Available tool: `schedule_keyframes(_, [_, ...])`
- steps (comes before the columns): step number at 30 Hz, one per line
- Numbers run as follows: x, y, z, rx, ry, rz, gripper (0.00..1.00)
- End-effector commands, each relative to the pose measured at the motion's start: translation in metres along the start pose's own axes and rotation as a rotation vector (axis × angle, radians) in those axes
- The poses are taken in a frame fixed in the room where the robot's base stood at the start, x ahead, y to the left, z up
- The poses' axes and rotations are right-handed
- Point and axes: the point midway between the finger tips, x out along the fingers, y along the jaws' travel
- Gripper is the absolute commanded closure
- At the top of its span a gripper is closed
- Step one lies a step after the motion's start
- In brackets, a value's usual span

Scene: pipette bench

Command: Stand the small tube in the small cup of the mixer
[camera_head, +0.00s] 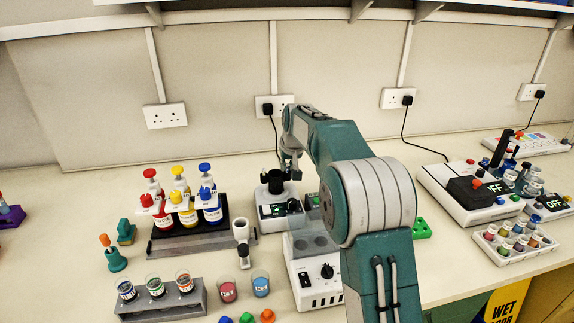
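A small device that looks like the mixer (270,211) stands near the wall, with a round black cup (276,182) on top and a lit green panel on its front. My gripper (291,172) points down beside the right rim of the black cup. In this view it overlaps the cup's edge, and I cannot tell whether they touch. The fingers are small and dark here, so I cannot tell if they are open or shut. I cannot make out a small tube in or near the fingers. My arm hides part of the bench to the right.
A white box with a black knob (315,268) stands in front of the mixer. A rack with red, yellow and blue bottles (182,238) is to the left. A grey rack of jars (160,308) is at front left. A white tray of vials (515,244) is at right.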

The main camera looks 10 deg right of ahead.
Motion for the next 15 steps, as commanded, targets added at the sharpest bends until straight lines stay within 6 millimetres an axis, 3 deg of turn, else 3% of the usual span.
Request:
schedule_keyframes(1, [0.0006,0.0,0.0004,0.0,-0.001,0.0,0.63])
schedule_keyframes(2, [0.0006,0.0001,0.0004,0.0,-0.002,0.0,0.5])
schedule_keyframes(3, [0.0007,0.0001,0.0005,0.0,-0.002,0.0,0.45])
schedule_keyframes(15, [-0.0034,0.0001,0.0001,0.0,0.0,0.0,0.45])
